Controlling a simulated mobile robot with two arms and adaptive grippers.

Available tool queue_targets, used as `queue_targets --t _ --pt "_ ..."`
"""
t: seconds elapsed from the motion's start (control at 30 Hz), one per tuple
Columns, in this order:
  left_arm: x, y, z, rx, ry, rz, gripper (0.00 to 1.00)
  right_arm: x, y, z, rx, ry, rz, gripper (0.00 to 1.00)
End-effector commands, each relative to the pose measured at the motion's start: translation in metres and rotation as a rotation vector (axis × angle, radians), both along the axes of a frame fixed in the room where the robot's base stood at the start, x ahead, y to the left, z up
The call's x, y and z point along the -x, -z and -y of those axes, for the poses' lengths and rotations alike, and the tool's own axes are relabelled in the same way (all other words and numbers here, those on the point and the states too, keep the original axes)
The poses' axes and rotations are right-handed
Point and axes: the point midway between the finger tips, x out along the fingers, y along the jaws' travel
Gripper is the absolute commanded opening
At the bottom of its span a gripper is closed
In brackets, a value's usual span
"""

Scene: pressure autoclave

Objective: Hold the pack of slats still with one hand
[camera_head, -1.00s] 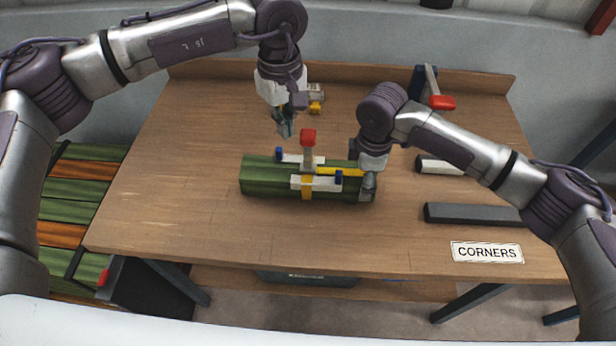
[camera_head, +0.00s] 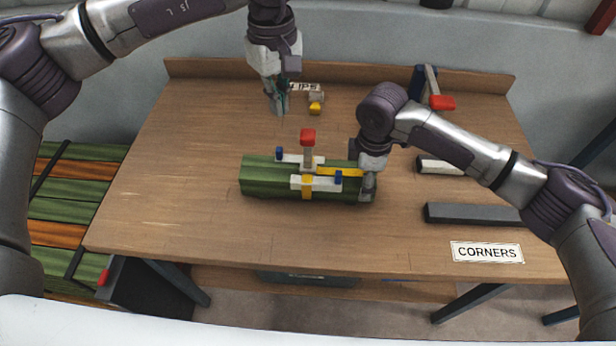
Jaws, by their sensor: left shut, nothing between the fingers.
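The pack of slats (camera_head: 262,180) is a green bundle lying lengthwise on the workbench. A clamp with white bars (camera_head: 316,183), a yellow strap, blue ends and a red knob (camera_head: 308,136) sits around its middle. My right gripper (camera_head: 366,182) is at the pack's right end, with one finger against the near face; its far finger is mostly hidden. It appears shut on the pack. My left gripper (camera_head: 278,106) is shut and empty above the bench behind the pack, apart from it.
Small yellow and grey pieces (camera_head: 315,108) lie by a partly hidden label (camera_head: 305,87) at the back. A red-handled tool (camera_head: 441,102) stands at the back right. Dark bars (camera_head: 470,214) and a CORNERS label (camera_head: 487,252) lie at right. The bench's left side is clear.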

Motion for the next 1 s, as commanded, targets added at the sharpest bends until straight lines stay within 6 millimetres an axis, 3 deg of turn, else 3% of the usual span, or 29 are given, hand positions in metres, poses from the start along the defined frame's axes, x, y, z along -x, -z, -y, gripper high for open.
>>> queue_targets --t 0.07,0.1,0.27,0.67,0.77,1.0 --pt "0.000 0.000 0.000 0.000 0.000 0.000 0.00 0.000 0.000 0.000 -0.001 0.000 0.001 0.31" --pt "0.000 0.000 0.000 0.000 0.000 0.000 0.00 0.000 0.000 0.000 -0.001 0.000 0.001 0.76" --pt "0.000 0.000 0.000 0.000 0.000 0.000 0.00 0.000 0.000 0.000 -0.001 0.000 0.001 1.00" --pt "0.000 0.000 0.000 0.000 0.000 0.000 0.00 -0.001 -0.005 0.000 -0.001 0.000 0.002 1.00" --pt "0.000 0.000 0.000 0.000 0.000 0.000 0.00 -0.001 -0.017 0.000 -0.002 0.000 0.003 1.00" --pt "0.000 0.000 0.000 0.000 0.000 0.000 0.00 -0.001 -0.068 0.000 -0.002 -0.001 0.005 1.00"
